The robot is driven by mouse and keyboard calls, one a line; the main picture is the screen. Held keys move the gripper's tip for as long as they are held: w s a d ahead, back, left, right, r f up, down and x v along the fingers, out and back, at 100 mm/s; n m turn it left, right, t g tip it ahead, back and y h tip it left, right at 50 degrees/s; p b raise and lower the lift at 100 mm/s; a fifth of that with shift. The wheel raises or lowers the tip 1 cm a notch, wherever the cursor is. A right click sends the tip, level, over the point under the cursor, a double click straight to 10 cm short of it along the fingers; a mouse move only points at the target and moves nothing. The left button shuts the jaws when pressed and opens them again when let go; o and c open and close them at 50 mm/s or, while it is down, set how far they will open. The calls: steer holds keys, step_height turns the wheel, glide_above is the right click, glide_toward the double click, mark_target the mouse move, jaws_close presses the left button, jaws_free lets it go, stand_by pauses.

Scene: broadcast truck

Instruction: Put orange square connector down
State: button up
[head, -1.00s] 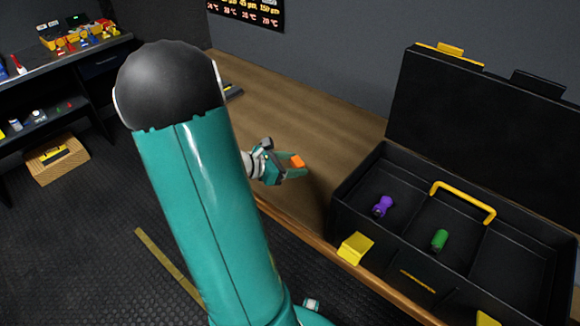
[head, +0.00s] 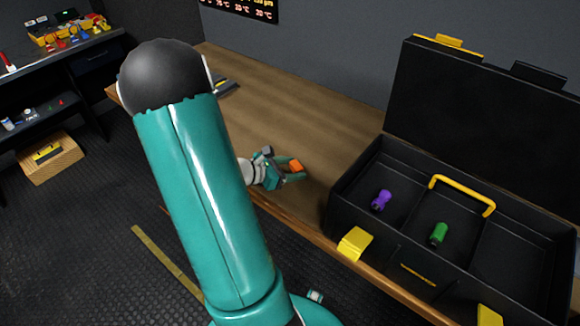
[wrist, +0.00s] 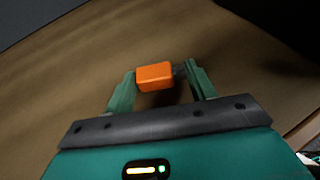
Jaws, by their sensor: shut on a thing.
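The orange square connector (head: 296,166) is between the fingers of my gripper (head: 290,172), over the wooden bench (head: 320,115) left of the toolbox. In the wrist view the orange connector (wrist: 155,76) sits between the two green fingertips (wrist: 158,84), and my gripper is shut on it. A dark shadow lies on the wood just below it. I cannot tell whether the connector touches the bench.
An open black toolbox (head: 345,210) stands to the right. A purple connector (head: 381,200) and a green connector (head: 439,233) lie in separate compartments. Bare wood extends behind my gripper. A shelf (head: 75,62) with small items stands at far left.

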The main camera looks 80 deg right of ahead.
steer(key=o, duration=1)
steer(key=shift+w, duration=0.1)
steer(key=shift+r, duration=0.2)
steer(key=v, duration=1.2)
steer(key=shift+f, duration=0.15)
